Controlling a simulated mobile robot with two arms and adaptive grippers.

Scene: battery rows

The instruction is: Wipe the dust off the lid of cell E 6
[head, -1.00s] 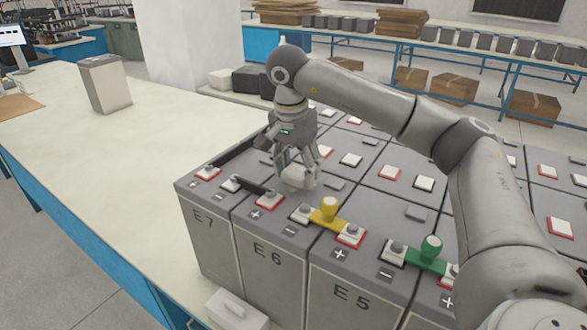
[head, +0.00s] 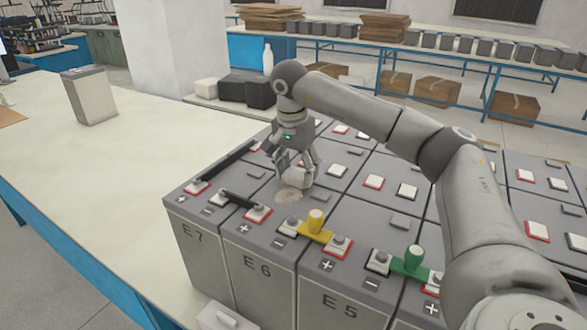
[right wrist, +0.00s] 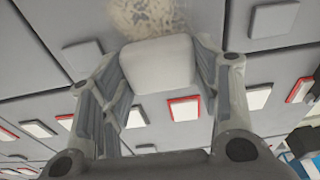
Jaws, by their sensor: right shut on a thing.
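My right gripper (head: 295,163) is shut on a whitish block-shaped pad (head: 297,178) and holds it low over the lid of cell E 6 (head: 306,207). I cannot tell whether the pad touches the lid. A pale, speckled dust patch (head: 288,195) lies on the lid just in front of the pad. In the right wrist view the pad (right wrist: 158,66) sits between the two fingers, and mottled dust (right wrist: 142,20) shows beside it, partly hidden by the pad. My left gripper is not in view.
A black bar (head: 228,163) and a short black link (head: 240,198) join terminals on the near cells. The pale bench (head: 100,150) at left is mostly clear.

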